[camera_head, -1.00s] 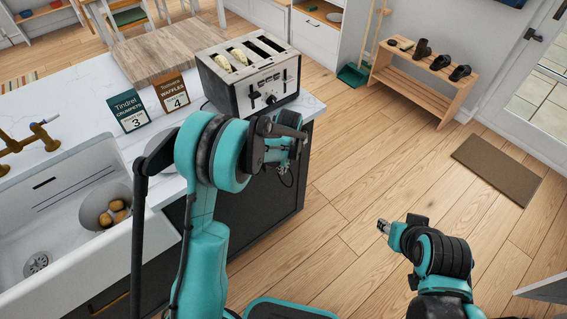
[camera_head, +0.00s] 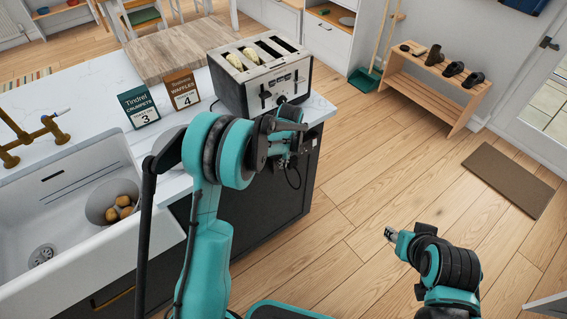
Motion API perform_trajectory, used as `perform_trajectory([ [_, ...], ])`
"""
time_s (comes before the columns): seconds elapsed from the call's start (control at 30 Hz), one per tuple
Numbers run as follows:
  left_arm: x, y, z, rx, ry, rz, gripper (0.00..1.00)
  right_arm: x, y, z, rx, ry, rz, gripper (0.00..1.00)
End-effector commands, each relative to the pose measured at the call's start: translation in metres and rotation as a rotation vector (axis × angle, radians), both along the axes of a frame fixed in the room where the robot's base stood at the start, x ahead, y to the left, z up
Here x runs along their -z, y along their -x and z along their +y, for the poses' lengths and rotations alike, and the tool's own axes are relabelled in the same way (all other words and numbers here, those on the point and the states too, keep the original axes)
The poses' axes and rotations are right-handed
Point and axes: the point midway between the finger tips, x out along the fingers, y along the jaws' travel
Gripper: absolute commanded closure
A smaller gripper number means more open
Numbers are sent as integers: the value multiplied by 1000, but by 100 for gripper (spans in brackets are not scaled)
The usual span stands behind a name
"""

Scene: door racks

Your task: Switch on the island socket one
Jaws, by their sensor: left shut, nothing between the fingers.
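The kitchen island has a white worktop (camera_head: 75,100) and a dark end panel (camera_head: 292,196). My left gripper (camera_head: 298,128) is beside the island's right end, below the toaster, with its fingers shut and empty. The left arm and wrist cover part of the panel. No socket can be made out clearly; a small dark shape shows at the panel's upper edge behind the gripper, too hidden to identify. My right gripper (camera_head: 390,234) is over open floor at the right, away from the island. Its fingers are too small to read.
A toaster (camera_head: 243,91) with bread in it stands on the island's corner. Two cards (camera_head: 138,107) and a wooden board (camera_head: 171,50) are left of it. A sink (camera_head: 30,215) is at the left. A shoe rack (camera_head: 425,92) and mat (camera_head: 508,179) lie beyond clear floor.

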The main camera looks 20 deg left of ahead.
Motion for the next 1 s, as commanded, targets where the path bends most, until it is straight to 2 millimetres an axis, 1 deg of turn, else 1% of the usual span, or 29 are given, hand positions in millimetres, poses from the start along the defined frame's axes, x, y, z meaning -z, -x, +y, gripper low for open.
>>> perform_trajectory([
  [0.17, -4, 0, 0, 0, 0, 0, 100, -2, 0, 0, 0, 0, 0, 60],
  [0.43, -16, 0, 0, 0, -1, -1, 100, -10, 0, 0, 0, 0, 0, 60],
  [0.77, -16, 0, 0, 0, -1, -1, 100, -9, 0, 0, 0, 0, 0, 60],
  [0.87, -17, 1, -4, 0, -1, -1, 100, -9, 0, 0, 0, 0, 0, 60],
  [0.97, -18, 4, -14, 1, -1, -1, 100, -9, 0, 0, 0, 0, 0, 60],
  [1.0, -19, 6, -21, 1, -1, -1, 100, -9, 0, 0, 0, 0, 0, 60],
])
